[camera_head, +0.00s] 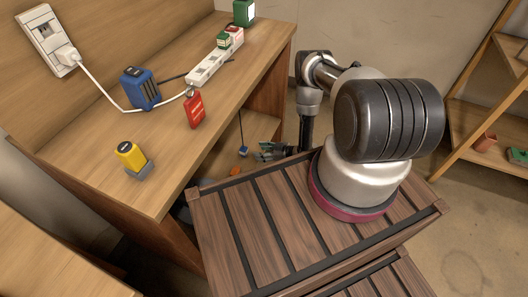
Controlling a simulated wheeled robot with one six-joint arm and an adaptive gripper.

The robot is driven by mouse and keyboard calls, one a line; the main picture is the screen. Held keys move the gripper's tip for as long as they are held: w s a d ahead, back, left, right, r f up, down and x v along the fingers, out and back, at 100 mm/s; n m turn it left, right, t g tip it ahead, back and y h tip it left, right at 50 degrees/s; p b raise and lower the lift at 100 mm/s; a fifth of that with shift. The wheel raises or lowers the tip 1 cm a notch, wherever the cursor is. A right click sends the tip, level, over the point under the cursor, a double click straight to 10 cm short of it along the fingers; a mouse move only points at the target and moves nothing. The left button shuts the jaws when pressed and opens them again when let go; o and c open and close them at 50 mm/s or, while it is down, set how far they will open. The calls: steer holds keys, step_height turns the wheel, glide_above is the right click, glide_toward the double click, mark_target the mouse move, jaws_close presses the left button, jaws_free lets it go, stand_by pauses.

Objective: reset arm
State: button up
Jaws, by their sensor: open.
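My arm (388,120) rises at the right of the head view, with a thick black and silver joint close to the camera. Its far part bends down behind the slatted wooden top. My gripper (263,152) shows small and dark at the end, low beside the open front of the wooden workbench (95,150). It is open, with nothing seen between its fingers. Part of the wrist is hidden behind the edge of the slatted top.
On the bench are a yellow tool (130,156), a blue device (140,88), a red item (195,108), a white power strip (207,68) and a green box (243,12). A cord runs from the wall outlet (47,40). A wooden shelf (490,125) stands right; floor between is clear.

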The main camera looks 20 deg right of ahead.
steer(key=shift+s+d+r, duration=0.25)
steer(key=shift+s+d, duration=0.15)
